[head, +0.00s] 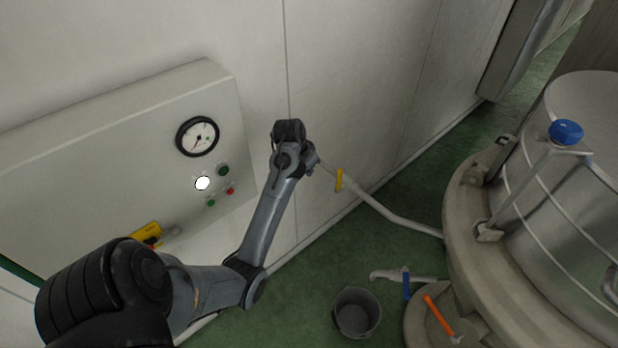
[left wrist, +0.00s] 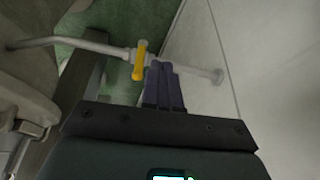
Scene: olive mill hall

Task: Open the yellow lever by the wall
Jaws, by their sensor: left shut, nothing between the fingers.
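The yellow lever (head: 339,180) sits on a pale pipe (head: 385,211) that runs from the wall to the big steel vessel. It lies crosswise to the pipe. In the left wrist view the yellow lever (left wrist: 139,60) is just beyond and left of my fingertips. My left gripper (left wrist: 161,68) is shut and empty, its dark fingers over the pipe beside the lever. I cannot tell whether they touch it. In the head view my left gripper (head: 312,160) is partly hidden by its wrist, up and left of the lever. My right gripper is not in view.
A control panel (head: 110,130) with a gauge (head: 197,136) and buttons stands out from the wall at left. A steel vessel (head: 570,190) with a blue knob (head: 565,132) fills the right. A bucket (head: 356,313) and an orange-handled tool (head: 438,314) are below. Green floor lies between.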

